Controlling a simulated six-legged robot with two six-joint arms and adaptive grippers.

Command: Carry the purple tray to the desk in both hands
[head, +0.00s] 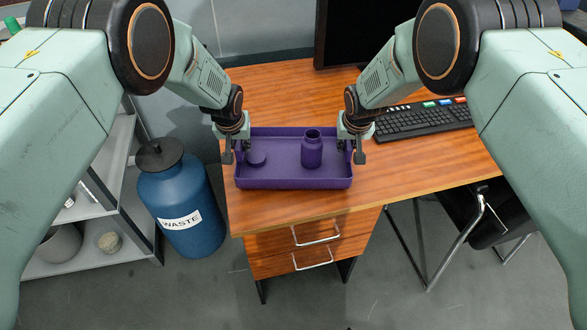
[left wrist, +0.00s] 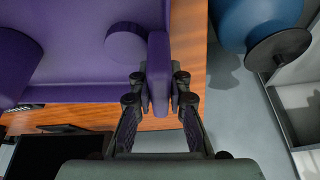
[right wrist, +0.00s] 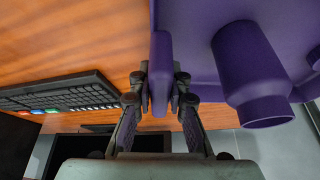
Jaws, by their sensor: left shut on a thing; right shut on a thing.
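The purple tray (head: 295,178) is over the left part of the wooden desk (head: 420,180), close to its front edge; I cannot tell whether it touches the desk top. A purple jar (head: 312,150) stands upright in it right of the middle, and a low round purple piece (head: 256,158) lies at its left. My left gripper (head: 237,152) is shut on the tray's left wall, also seen in the left wrist view (left wrist: 159,90). My right gripper (head: 350,150) is shut on the right wall, also seen in the right wrist view (right wrist: 160,90).
A black keyboard (head: 422,120) lies on the desk right of the tray, with a dark monitor (head: 365,30) behind. A blue waste drum (head: 182,205) stands left of the desk beside a grey shelf (head: 90,235). A black chair (head: 480,215) is at the right.

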